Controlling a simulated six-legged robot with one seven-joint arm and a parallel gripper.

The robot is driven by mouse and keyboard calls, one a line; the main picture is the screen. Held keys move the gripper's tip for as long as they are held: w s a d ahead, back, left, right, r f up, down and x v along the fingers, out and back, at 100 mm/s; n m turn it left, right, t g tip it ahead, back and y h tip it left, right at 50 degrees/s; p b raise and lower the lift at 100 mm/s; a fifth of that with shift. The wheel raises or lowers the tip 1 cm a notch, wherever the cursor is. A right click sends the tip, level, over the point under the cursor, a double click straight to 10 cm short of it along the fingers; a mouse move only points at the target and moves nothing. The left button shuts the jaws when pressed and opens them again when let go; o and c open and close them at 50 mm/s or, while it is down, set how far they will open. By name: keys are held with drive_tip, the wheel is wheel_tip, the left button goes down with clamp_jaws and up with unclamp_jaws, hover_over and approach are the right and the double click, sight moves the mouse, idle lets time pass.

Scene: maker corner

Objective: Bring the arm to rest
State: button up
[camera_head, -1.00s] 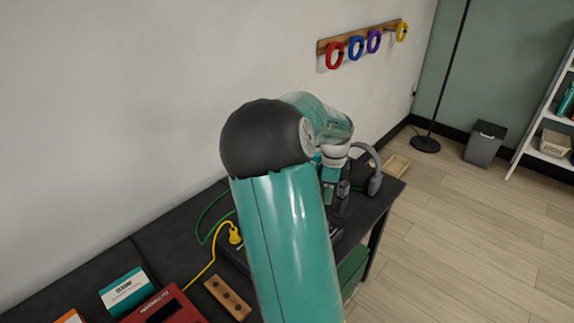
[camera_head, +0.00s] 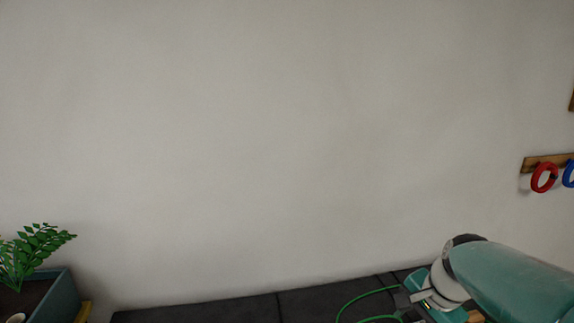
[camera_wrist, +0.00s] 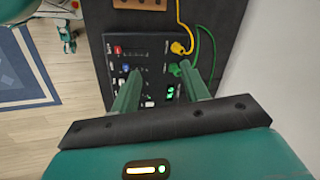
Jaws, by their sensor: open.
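My arm (camera_head: 508,282) enters the head view at the lower right, its gripper end low over the dark bench. The fingers are not clear there. In the wrist view my gripper (camera_wrist: 162,76) is open, its two green fingers apart with nothing held between them. Beyond the fingers is a black device panel (camera_wrist: 128,64) with knobs, switches and small lit green parts. The gap between the fingertips and the panel is hard to judge.
A yellow plug (camera_wrist: 178,48) and a green plug (camera_wrist: 174,69) with cables sit at the panel. A wooden block (camera_wrist: 143,4) lies beyond it. The dark bench (camera_head: 240,310) runs along a bare wall. A potted plant (camera_head: 35,245) stands left; a spool rack (camera_head: 535,161) hangs right.

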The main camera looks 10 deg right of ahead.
drive_tip(key=s+a+r+n+t, duration=0.1)
drive_tip(key=s+a+r+n, duration=0.1)
drive_tip(key=s+a+n, duration=0.2)
drive_tip(key=s+a+r+n+t+h, duration=0.1)
drive_tip(key=s+a+r+n, duration=0.1)
drive_tip(key=s+a+n, duration=0.3)
drive_tip(key=shift+s+a+n, duration=0.15)
drive_tip(key=shift+a+n, duration=2.05)
drive_tip(key=shift+a, duration=0.5)
